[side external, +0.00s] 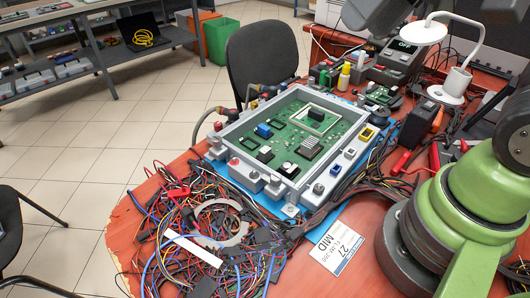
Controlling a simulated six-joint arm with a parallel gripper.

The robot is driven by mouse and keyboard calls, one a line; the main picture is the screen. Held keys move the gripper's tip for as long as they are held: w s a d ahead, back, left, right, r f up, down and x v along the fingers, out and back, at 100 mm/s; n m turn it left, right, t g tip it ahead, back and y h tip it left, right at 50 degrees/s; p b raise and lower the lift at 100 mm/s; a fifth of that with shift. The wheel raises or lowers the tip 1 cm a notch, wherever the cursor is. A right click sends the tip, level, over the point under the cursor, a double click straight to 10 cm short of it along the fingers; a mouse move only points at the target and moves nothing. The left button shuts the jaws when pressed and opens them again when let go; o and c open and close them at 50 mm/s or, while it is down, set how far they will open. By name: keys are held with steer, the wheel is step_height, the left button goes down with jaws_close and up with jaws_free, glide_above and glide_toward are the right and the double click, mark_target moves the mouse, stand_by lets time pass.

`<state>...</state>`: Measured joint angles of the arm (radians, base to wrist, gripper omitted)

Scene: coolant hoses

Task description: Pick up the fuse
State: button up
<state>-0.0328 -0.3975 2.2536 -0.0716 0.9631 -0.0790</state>
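I cannot make out a part that is clearly the fuse. A green circuit board (294,118) lies in an open grey housing (226,134) in the middle of the table. It carries a small blue block (263,131), a black block (316,114), a ribbed grey heat sink (310,147) and other small parts. A yellow-rimmed socket (367,134) sits on the housing's right rim. My green arm stands at the right. My gripper's fingers do not show; a dark grey shape cut off by the top edge cannot be identified for sure.
Tangled wires (200,235) cover the table front left of the housing. A white label card (339,248) lies in front of my base. A white lamp (424,32), a dark meter (396,62) and red-handled tools (401,162) crowd the back right. A black chair (262,57) stands behind.

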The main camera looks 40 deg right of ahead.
steer(key=w+f+n+g, duration=0.2)
steer(key=w+f+g, duration=0.15)
steer(key=w, duration=0.45)
steer(key=n+g+h, duration=0.2)
steer(key=n+g, duration=0.1)
glide_above(265, 149)
step_height(265, 149, down, 13)
steer(key=f, duration=0.7)
steer(key=shift+w+a+f, duration=0.15)
steer(key=shift+w+a, duration=0.05)
steer(key=shift+w, duration=0.1)
steer(key=f, duration=0.5)
steer(key=shift+s+d+f, duration=0.1)
steer(key=shift+s+f, duration=0.2)
steer(key=shift+f, duration=0.05)
steer(key=c, duration=0.7)
